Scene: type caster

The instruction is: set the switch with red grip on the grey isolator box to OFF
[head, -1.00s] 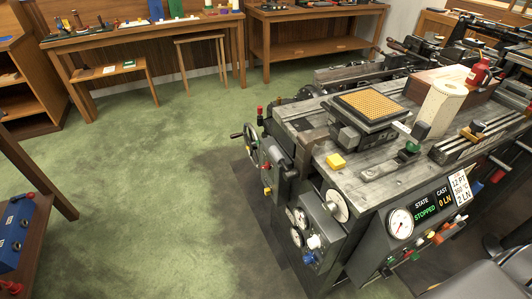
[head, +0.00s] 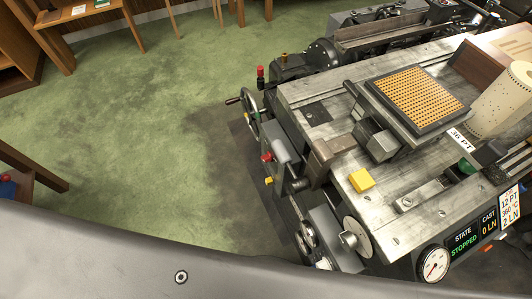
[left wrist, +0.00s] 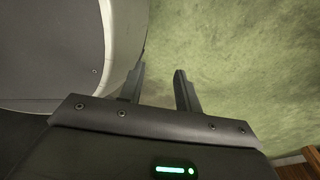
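In the head view, a grey box (head: 281,146) on the near left side of the casting machine has a red knob (head: 267,157) at its left; I cannot tell for sure that this is the isolator box and its red grip. No OFF marking can be read. My left gripper (left wrist: 158,73) shows in the left wrist view with its two fingers apart and nothing between them, above the green floor. It is away from the machine. My right gripper is in neither view.
The casting machine (head: 330,95) fills the right side, with a yellow block (head: 361,180), a handwheel (head: 250,108) and a display reading STOPPED (head: 464,246). A dark arm link of mine crosses the bottom. Green floor (head: 130,130) lies open left of the machine.

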